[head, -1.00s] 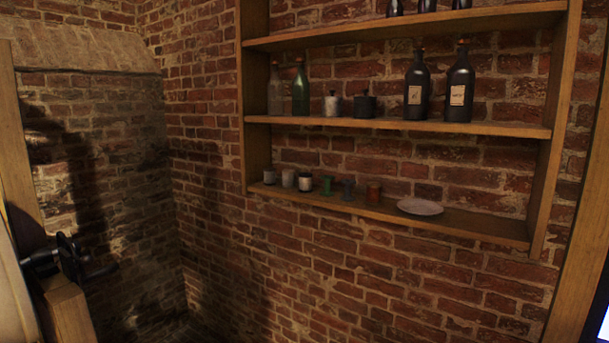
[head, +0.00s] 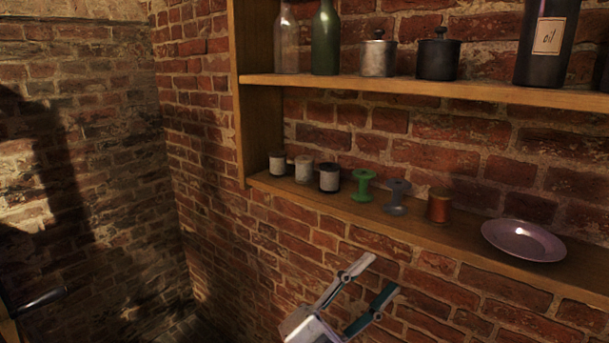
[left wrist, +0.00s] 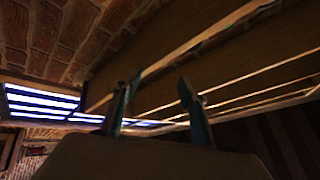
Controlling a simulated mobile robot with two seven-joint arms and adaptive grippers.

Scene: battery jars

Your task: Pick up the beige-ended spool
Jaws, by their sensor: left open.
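Several spools stand in a row on the lower wooden shelf (head: 470,238). The second from the left is pale all over (head: 303,171) and looks most like the beige-ended spool, though its end colour is hard to tell. Spools with dark ends and white winding stand on each side of it, left (head: 277,163) and right (head: 329,178). My left gripper (head: 379,277) is open and empty, below the shelf's front edge and to the right of the pale spool. Its two fingers (left wrist: 157,92) also show apart in the left wrist view, where no spool is visible. My right gripper is not in view.
To the right on the lower shelf are a green spool (head: 363,186), a grey spool (head: 397,197), a copper-coloured spool (head: 438,206) and a plate (head: 523,240). The upper shelf (head: 430,88) with bottles and pots overhangs the row. A side post (head: 252,140) closes the left end.

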